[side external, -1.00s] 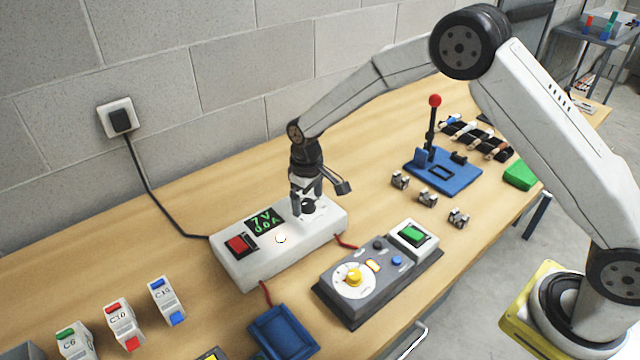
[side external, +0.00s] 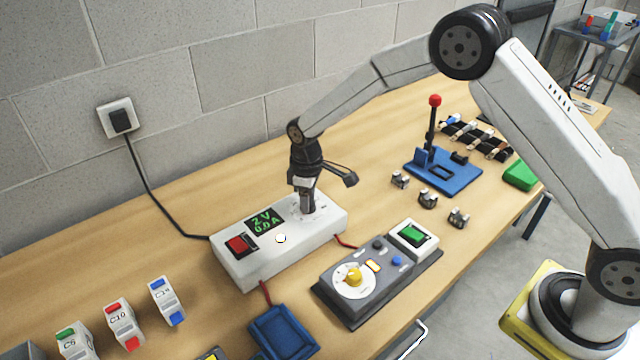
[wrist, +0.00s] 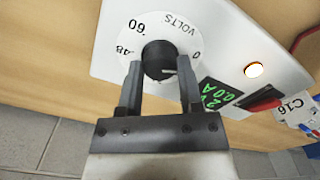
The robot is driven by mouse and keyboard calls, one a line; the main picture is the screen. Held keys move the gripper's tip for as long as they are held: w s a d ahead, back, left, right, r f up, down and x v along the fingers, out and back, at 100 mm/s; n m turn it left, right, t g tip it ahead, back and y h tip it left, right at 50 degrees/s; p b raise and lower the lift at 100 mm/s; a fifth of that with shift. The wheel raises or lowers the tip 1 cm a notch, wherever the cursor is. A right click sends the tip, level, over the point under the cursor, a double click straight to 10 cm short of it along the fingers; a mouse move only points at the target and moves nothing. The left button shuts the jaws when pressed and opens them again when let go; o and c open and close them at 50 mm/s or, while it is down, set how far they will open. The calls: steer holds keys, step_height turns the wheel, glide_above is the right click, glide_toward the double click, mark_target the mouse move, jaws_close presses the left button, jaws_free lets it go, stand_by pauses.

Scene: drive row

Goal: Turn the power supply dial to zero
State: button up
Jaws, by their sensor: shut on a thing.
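The white power supply (side external: 262,268) sits on the bench near the wall. Its green display (side external: 264,221) reads 2 V and 0.0 A. The black dial (wrist: 158,58) shows in the wrist view inside a white scale marked VOLTS, with 0, 48 and 60 visible. Its pale pointer mark lies near the right finger, below the 0. My gripper (wrist: 159,72) points down over the supply and is shut on the dial, one finger on each side. In the side view my gripper (side external: 307,208) hides the dial.
A red switch (side external: 238,244) and a lit round lamp (side external: 280,239) are on the supply. A grey control box (side external: 375,285) with a yellow knob stands in front. A blue tray (side external: 284,333) and a blue lever fixture (side external: 443,170) are nearby. A black cord (side external: 152,190) runs to the wall socket.

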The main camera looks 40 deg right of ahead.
steer(key=shift+n, duration=0.4)
steer(key=o, duration=1.2)
steer(key=shift+r, duration=0.2)
steer(key=shift+r, duration=3.35)
